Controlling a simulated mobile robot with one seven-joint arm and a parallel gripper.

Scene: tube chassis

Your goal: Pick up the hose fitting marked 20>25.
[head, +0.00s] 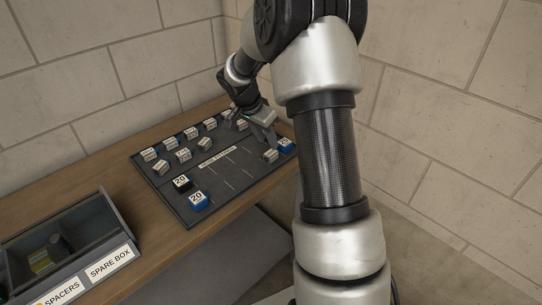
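Several grey fittings with white labels stand in rows on a dark tray (226,196), among them one at the left end (149,154). Their labels are too small to read, so I cannot tell which fitting is marked 20>25. My gripper (268,142) is low over the tray's far right part, pointing down. A grey fitting (270,156) shows just in front of its fingertips, and a blue-based piece (285,145) stands to the right. I cannot tell whether the fingers touch or hold anything. My gripper and wrist hide part of the back row.
A black piece (182,184) and a blue piece (198,202), both marked 20, stand at the tray's near left. A box labelled SPACERS and SPARE BOX (108,264) sits at the front left. Brick walls (90,60) close off the back and right. The tray's marked middle is clear.

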